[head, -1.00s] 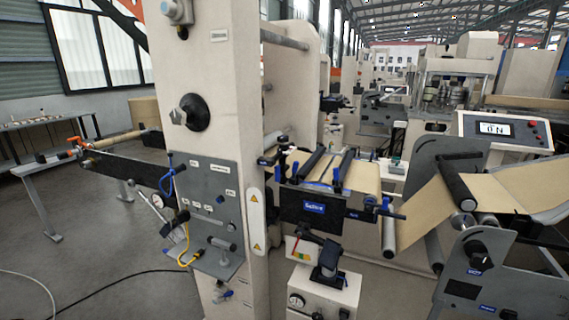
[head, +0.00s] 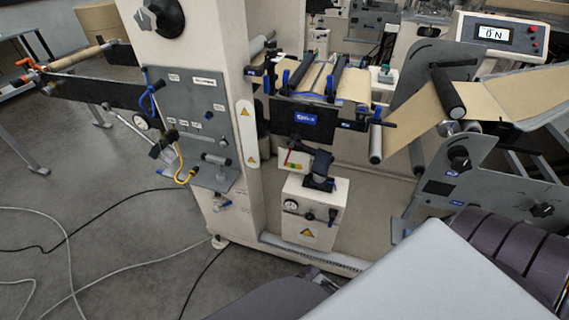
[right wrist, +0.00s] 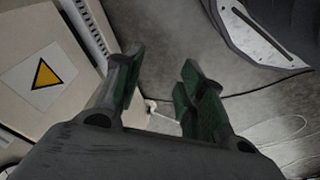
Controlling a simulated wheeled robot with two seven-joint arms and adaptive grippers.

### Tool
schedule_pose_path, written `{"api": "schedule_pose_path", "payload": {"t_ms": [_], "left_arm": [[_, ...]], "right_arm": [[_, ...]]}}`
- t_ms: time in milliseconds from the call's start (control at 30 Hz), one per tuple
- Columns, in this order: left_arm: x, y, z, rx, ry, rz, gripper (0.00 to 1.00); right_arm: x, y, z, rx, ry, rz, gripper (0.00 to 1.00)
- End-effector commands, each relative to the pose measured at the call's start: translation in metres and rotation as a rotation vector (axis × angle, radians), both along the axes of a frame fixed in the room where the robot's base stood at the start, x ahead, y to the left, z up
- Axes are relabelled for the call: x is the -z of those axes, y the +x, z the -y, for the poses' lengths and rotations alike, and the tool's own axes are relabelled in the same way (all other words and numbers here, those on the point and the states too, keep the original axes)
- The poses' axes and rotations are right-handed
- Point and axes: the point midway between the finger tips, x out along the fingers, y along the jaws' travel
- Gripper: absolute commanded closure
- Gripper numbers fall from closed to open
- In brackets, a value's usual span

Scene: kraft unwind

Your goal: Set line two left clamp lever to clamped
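In the head view, a splice unit with a black front plate (head: 305,120) stands at the centre beside the cream column. Blue clamp levers stand on it, one at the left (head: 286,78) and one to its right (head: 330,88). Both look roughly upright, but they are too small to tell clamped from open, and no label says which line they belong to. My right gripper (right wrist: 160,80) shows in the right wrist view with its green-padded fingers apart and nothing between them. It is away from the levers. My left gripper is not in view.
A cream column with a grey control panel (head: 195,110) stands left of the splice unit. A cream box with a gauge (head: 314,208) stands below it. Kraft web (head: 410,106) runs right to the unwind side plates. Cables (head: 105,212) lie on the floor at left.

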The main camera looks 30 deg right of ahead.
Motion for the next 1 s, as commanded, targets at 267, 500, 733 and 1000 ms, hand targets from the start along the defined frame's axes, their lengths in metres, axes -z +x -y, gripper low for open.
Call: {"api": "schedule_pose_path", "payload": {"t_ms": [267, 500, 733, 1000], "left_arm": [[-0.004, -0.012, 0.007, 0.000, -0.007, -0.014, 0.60], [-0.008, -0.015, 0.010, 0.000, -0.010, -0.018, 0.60], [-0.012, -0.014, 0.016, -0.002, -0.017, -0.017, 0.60], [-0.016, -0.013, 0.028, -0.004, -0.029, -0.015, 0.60]], "right_arm": [[-0.074, 0.030, -0.007, -0.017, -0.004, 0.032, 0.61], [-0.145, 0.053, -0.010, -0.061, -0.029, 0.064, 0.61], [-0.216, 0.077, -0.008, -0.152, -0.091, 0.108, 0.61], [-0.301, 0.116, 0.001, -0.366, -0.266, 0.174, 0.61]]}}
